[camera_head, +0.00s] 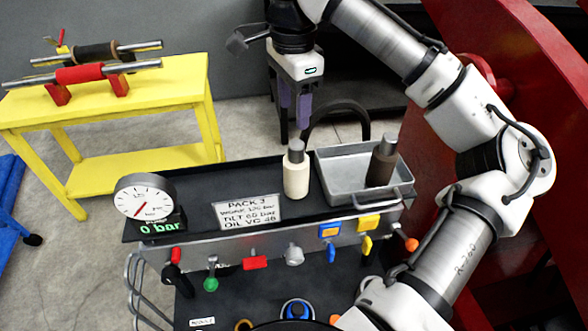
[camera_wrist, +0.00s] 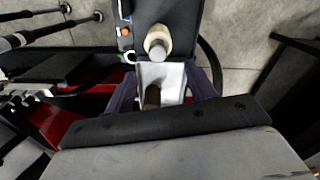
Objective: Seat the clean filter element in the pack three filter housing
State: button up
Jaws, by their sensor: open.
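The clean filter element, a cream cylinder with a grey cap (camera_head: 296,175), stands upright on the black cart top, just left of a grey metal tray (camera_head: 335,187). It also shows near the top of the wrist view (camera_wrist: 157,40). A dark brown element with a grey cap (camera_head: 382,162) stands in the tray; in the wrist view it shows (camera_wrist: 152,97) between my fingers. My gripper (camera_head: 293,122) is open and empty, pointing down above the cart's far side, apart from both elements. A blue-rimmed round black part (camera_head: 297,309) is on the lower level; I cannot tell whether it is the filter housing.
A pressure gauge (camera_head: 145,197) with a 0 bar display and a PACK 3 sign (camera_head: 247,213) stand on the cart. Several coloured valve handles line its front panel (camera_head: 225,248). A yellow bench (camera_head: 140,105) with rollers is at left. A large red structure (camera_head: 540,80) is at right.

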aim_at(295, 144)
notch_tip(295, 144, down, 4)
jog(key=shift+f, duration=0.2)
jog(key=shift+s+d+f+p, duration=0.15)
jog(key=shift+f+p, duration=0.8)
jog(key=shift+f, duration=1.75)
jog(key=shift+c, duration=0.4)
grip_shut()
